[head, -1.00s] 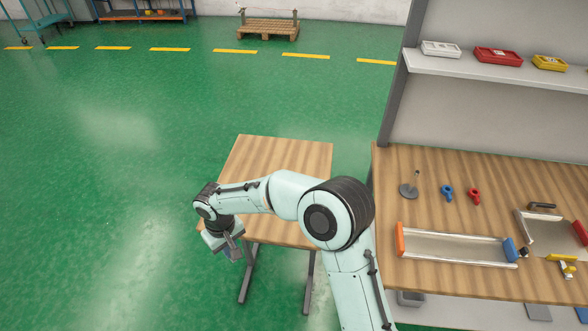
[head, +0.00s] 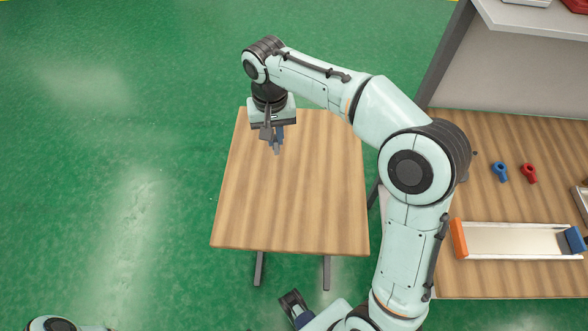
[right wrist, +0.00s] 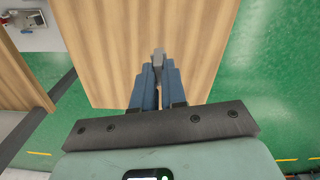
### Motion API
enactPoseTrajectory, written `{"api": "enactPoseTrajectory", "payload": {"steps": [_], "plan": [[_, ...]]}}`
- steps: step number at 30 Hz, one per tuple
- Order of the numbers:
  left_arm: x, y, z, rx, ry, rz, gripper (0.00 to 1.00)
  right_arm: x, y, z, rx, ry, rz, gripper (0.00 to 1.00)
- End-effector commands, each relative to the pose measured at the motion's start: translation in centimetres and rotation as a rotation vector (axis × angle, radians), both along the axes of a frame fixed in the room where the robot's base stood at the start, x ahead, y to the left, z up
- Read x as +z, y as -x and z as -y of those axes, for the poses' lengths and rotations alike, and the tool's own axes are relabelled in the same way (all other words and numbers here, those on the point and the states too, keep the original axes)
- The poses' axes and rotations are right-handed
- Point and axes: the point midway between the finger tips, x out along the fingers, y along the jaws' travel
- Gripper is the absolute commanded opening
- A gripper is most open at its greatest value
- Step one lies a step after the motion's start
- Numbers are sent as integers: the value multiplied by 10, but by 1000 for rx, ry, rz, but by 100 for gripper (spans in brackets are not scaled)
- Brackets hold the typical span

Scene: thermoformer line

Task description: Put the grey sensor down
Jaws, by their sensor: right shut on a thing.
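My right gripper (head: 272,134) points down over the far left part of the small wooden table (head: 300,205). It is shut on the grey sensor (right wrist: 158,60), a small grey piece between the blue fingers. In the head view the sensor (head: 277,149) shows just below the fingertips, with the wood behind it. Whether it touches the tabletop I cannot tell. A dark and blue part at the bottom edge of the head view seems to be my left gripper (head: 297,308); its fingers are not clear.
The small tabletop is otherwise bare. To the right, a wooden workbench (head: 465,140) carries a blue part (head: 500,171), a red part (head: 529,172) and a long tray with an orange end (head: 460,239). Green floor lies open to the left.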

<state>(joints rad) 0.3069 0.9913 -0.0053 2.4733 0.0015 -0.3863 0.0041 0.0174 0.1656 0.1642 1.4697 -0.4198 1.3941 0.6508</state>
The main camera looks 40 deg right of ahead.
Motion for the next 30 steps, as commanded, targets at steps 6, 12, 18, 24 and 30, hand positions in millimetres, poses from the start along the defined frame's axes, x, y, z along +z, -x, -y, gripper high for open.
{"api": "enactPoseTrajectory", "payload": {"steps": [6,12,18,24,30], "plan": [[-20,6,0,1,0,-7,43,45,32,21,-179,-15,7,0],[-27,5,0,3,-1,-1,43,37,41,25,-217,-18,0,0],[-39,0,0,6,-4,18,43,-17,41,25,-216,-17,-2,0],[-49,-4,-1,10,-8,36,43,-69,41,25,-215,-18,-1,0],[-53,-7,-1,12,-8,45,43,-98,40,25,-215,-18,2,0]]}}
